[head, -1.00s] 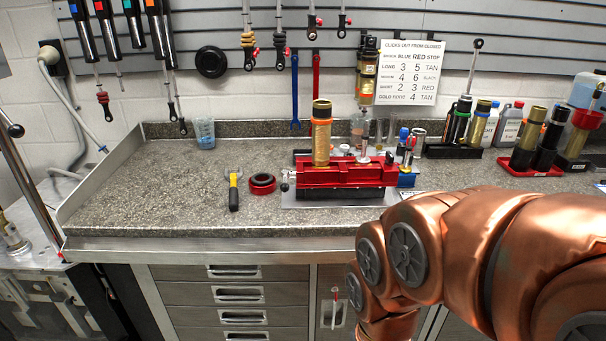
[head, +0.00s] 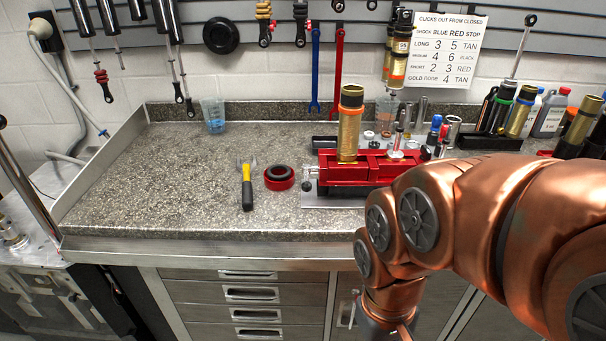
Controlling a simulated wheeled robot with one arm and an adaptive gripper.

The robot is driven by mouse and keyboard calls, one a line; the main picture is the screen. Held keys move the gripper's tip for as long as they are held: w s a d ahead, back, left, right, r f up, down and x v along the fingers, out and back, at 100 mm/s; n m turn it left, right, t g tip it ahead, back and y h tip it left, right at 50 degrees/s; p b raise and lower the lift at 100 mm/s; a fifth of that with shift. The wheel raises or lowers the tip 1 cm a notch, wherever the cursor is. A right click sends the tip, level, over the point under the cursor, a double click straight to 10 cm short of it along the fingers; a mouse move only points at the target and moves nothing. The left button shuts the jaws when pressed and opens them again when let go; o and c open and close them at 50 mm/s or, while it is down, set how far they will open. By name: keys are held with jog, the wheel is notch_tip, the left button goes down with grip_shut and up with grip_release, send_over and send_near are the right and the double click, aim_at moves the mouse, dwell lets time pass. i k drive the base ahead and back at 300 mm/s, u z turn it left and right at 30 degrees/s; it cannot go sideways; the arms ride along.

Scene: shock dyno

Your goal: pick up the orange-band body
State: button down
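A gold cylindrical body with an orange band (head: 349,130) near its dark top stands upright in the red vise (head: 335,172) on the bench. The vise hides its lower end. Another gold body with an orange band (head: 397,62) hangs at the wall beside the printed chart. My copper-coloured arm reaches in from the right and bends down in front of the bench's front edge. Its lower end runs out of the bottom of the picture, so my gripper's fingers do not show.
A measuring cup (head: 214,115) stands at the back. Bottles and more shock bodies crowd the right. The bench's left part (head: 150,180) is clear.

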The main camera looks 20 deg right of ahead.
aim_at(351, 107)
jog(key=u, duration=2.35)
jog(key=k, duration=0.55)
jog(key=z, duration=1)
